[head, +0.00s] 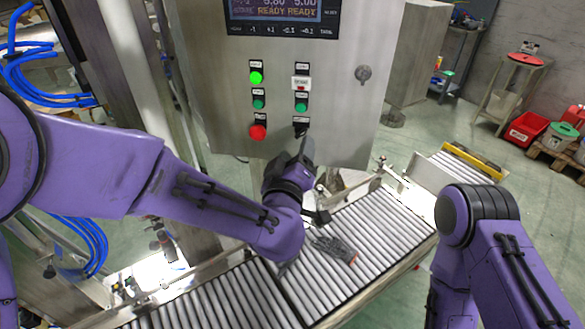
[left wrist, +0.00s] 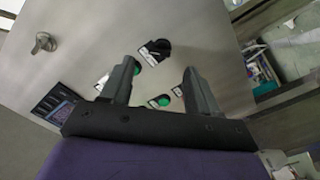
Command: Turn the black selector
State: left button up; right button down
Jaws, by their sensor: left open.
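The black selector (head: 299,129) is at the bottom of the right column of controls on the grey panel (head: 225,75). I cannot tell whether a finger touches the selector. My right gripper is not in view.
Green buttons and a red button (head: 258,132) sit close by on the panel. A panel latch (head: 363,73) is to the right. Below runs a roller conveyor (head: 355,235) with a grey glove (head: 335,246) on it. Red containers (head: 526,129) stand far right.

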pick_arm(q)
jog(key=s, duration=0.5)
jog(key=shift+s+a+b, duration=0.1)
jog(key=shift+a+b, duration=0.3)
